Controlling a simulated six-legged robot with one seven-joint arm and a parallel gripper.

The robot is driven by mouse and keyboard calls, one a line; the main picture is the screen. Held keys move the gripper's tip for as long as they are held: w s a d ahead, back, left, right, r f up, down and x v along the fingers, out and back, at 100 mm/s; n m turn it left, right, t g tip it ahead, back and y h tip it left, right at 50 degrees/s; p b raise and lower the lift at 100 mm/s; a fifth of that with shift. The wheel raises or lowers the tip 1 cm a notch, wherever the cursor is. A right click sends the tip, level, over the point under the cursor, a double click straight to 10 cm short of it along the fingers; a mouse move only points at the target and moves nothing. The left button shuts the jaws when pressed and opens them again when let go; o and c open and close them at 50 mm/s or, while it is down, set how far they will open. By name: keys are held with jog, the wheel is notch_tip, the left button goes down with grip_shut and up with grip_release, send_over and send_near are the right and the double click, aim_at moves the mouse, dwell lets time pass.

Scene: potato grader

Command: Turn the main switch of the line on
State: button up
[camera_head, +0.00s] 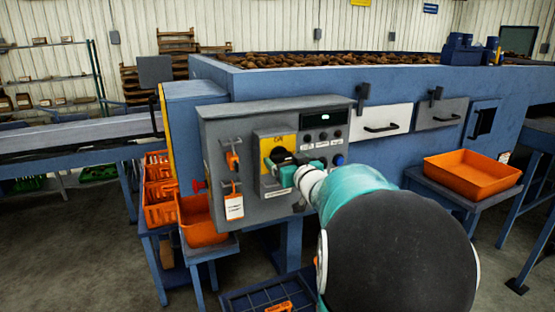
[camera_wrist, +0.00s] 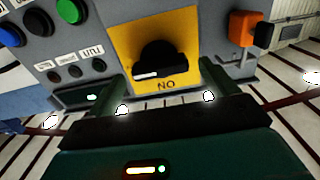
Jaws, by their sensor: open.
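The main switch is a black rotary knob (camera_wrist: 162,58) on a yellow plate (camera_wrist: 115,35). In the wrist view the plate is upside down, with "ON" marked near its lower edge. The knob's bar lies roughly level, its white mark towards the left in that view. In the head view the knob (camera_head: 282,156) is partly hidden behind my gripper (camera_head: 280,171). My gripper (camera_wrist: 165,88) is open at the panel, one finger on each side of the knob, with gaps on both sides. I cannot tell how deep the fingers reach.
The grey control box (camera_head: 222,130) carries a row of buttons (camera_head: 322,137), an orange padlock (camera_head: 233,160) and a hanging tag (camera_head: 234,206) beside the switch. An orange bin (camera_head: 200,222) stands lower left. An orange tray (camera_head: 470,172) is at the right.

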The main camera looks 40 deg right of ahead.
jog(key=shift+w+d, duration=0.15)
jog(key=shift+w, duration=0.5)
jog(key=c, duration=1)
